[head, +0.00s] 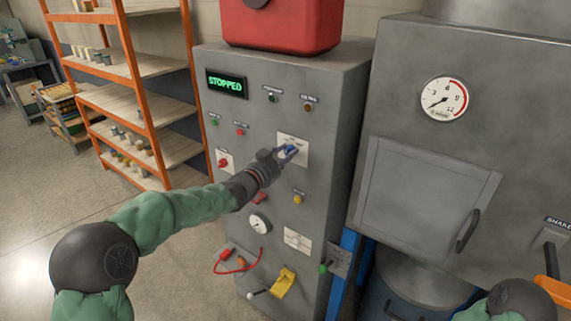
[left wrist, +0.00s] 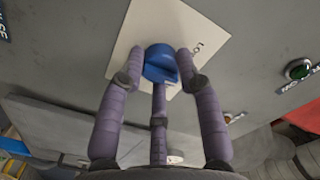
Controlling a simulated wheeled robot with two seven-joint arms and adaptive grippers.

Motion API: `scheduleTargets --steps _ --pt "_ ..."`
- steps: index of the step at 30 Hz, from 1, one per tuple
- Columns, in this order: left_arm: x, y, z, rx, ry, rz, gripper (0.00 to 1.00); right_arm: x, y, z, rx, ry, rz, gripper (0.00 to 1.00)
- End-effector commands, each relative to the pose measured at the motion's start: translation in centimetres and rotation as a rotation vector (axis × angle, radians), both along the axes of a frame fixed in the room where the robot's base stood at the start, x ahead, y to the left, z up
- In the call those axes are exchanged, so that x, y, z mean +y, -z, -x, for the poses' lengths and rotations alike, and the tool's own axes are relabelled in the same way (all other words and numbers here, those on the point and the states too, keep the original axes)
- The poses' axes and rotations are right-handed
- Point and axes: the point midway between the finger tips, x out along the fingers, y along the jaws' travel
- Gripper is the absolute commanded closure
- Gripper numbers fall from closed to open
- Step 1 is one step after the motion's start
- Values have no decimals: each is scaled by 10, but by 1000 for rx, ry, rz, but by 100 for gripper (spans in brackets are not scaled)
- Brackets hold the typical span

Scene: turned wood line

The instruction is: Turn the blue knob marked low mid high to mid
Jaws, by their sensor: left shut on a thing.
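The blue knob (head: 292,149) sits on a white plate (head: 295,139) on the front of the grey control cabinet. In the left wrist view the knob (left wrist: 159,62) shows with part of its lettering, "LO", at its right on the plate. My left gripper (head: 284,155) reaches the knob from the left and front. Its purple fingers are closed around the knob, one on each side and one below. The knob's pointer and the other markings are too hidden or small to read. My right gripper is out of view.
The cabinet (head: 227,138) also bears a green "STOPPED" display (head: 227,84), several small buttons, a red knob (head: 224,162), a yellow button (head: 298,198), a gauge (head: 259,223) and a yellow lever (head: 284,283). A red box (head: 282,27) stands on top. Orange shelves (head: 128,55) are at the left.

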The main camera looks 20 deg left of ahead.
Motion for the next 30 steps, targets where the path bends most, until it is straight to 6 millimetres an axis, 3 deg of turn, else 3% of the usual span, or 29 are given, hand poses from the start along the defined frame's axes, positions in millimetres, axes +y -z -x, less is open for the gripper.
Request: scheduleTargets --steps 6,22,23,24,25,30 --pt "0 -3 0 -30 1 -64 98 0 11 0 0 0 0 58" --pt "0 -5 0 -38 0 -84 98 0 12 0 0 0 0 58" --pt "0 -5 0 -38 0 -84 57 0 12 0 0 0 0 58" --pt "0 -5 0 -38 0 -84 46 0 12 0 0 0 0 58" --pt "0 -4 0 -38 0 -84 42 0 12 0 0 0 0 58" --pt "0 -2 0 -34 0 -83 42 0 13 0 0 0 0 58"
